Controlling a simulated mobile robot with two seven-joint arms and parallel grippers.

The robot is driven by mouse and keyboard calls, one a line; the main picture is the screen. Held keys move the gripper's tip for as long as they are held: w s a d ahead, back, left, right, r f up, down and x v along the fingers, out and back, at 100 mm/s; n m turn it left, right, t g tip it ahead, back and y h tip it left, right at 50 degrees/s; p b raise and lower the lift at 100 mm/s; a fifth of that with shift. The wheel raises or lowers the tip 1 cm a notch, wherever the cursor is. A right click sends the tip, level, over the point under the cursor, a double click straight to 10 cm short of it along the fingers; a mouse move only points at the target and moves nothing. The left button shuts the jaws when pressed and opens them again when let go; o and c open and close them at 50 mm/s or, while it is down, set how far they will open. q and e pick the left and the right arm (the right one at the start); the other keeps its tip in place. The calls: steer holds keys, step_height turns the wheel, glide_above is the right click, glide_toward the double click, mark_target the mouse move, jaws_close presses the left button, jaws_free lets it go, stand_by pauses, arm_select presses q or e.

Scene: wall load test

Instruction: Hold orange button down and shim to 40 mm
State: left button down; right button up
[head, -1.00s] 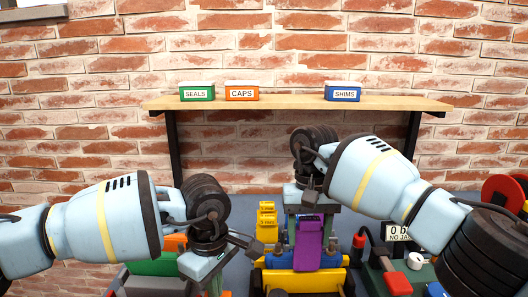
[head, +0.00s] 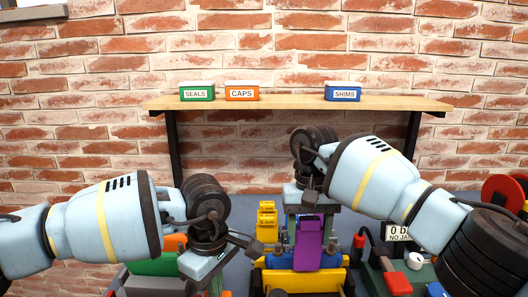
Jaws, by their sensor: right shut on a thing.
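My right gripper (head: 310,200) is shut on a purple block (head: 308,250), held upright above a blue piece on a yellow-fronted fixture (head: 335,279). Whether the block touches the fixture, I cannot tell. My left gripper (head: 232,268) points down at the lower middle left; its arm and fingers cover much of what lies below, and its opening is unclear. An orange piece (head: 174,241) shows partly behind the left gripper; whether it is the orange button, I cannot tell.
A wall shelf (head: 290,102) holds boxes marked SEALS (head: 197,93), CAPS (head: 241,93) and SHIMS (head: 343,94). A green block (head: 152,266) lies at left.

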mark_target(306, 271)
arm_select(q)
steer(key=shift+f, duration=0.8)
stand_by(0.4)
steer(key=shift+f, duration=1.4)
arm_select(e)
steer(key=shift+f, duration=4.05)
steer(key=o, duration=1.5)
steer(key=shift+c, duration=0.2)
